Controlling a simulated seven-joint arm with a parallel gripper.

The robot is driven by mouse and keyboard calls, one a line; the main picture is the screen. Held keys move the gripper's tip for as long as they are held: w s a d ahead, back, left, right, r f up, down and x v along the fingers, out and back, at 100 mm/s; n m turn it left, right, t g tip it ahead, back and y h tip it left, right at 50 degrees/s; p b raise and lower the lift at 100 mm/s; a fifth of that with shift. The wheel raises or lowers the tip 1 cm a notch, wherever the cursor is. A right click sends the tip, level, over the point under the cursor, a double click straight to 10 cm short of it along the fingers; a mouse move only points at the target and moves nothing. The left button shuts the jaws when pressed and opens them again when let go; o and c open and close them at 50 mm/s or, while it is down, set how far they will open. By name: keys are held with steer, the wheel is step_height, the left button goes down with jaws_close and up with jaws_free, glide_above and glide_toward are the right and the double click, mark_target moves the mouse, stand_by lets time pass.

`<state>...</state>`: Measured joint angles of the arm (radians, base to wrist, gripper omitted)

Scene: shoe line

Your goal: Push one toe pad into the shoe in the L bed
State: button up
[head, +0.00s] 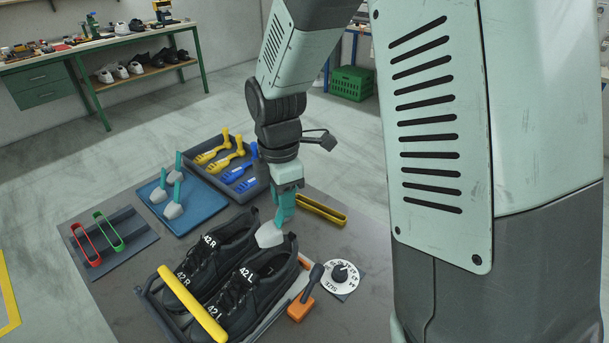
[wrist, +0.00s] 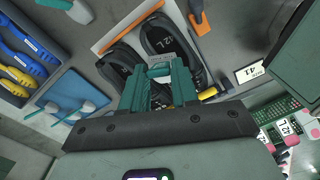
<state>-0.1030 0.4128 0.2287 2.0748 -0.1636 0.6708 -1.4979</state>
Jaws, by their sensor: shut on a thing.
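My gripper (head: 285,207) is shut on a toe pad (head: 270,236), a pale grey block with a teal handle. The pad hangs near the heel end of the two shoes; I cannot tell whether it touches one. The black shoe marked 42 L (head: 262,290) lies in the right bed, beside the shoe marked 42 R (head: 208,262). In the wrist view my gripper (wrist: 160,82) is in front of the shoes, with the 42 L shoe (wrist: 172,32) beyond. Other toe pads (head: 173,210) stand in a blue tray (head: 203,211). The shoe's inner toe is hidden.
A yellow bar (head: 192,303) crosses the shoes' front. An orange lever (head: 301,307) and a size dial (head: 341,289) sit right of the bed. A tray (head: 207,147) holds yellow and blue tools. A rack (head: 128,248) with red and green frames stands left.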

mark_target(273, 228)
steer(key=a+f+n, duration=0.1)
steer(key=n, duration=0.1)
steer(key=s+a+f+n, duration=0.1)
steer(key=n, duration=0.1)
steer(key=shift+s+a+f+n, duration=0.15)
steer(key=shift+a+n, duration=0.1)
steer(key=shift+n, duration=0.15)
steer(key=shift+f, duration=3.65)
steer(key=shift+s+a+f, duration=0.4)
steer(key=shift+s+f, duration=0.05)
steer(key=shift+f, duration=0.2)
steer(key=shift+s+a+f, duration=0.4)
steer(key=shift+f, duration=0.25)
steer(key=shift+s+a+f, duration=0.15)
steer(key=shift+s+a, duration=0.5)
steer(key=shift+a, duration=0.05)
steer(key=shift+s+a+f, duration=0.1)
steer(key=shift+s+a, duration=0.55)
steer(key=o, duration=0.9)
steer(key=shift+w+d, duration=0.1)
steer(key=shift+w+d+r, duration=0.4)
steer(key=shift+w+d, duration=0.25)
steer(key=shift+w, duration=0.05)
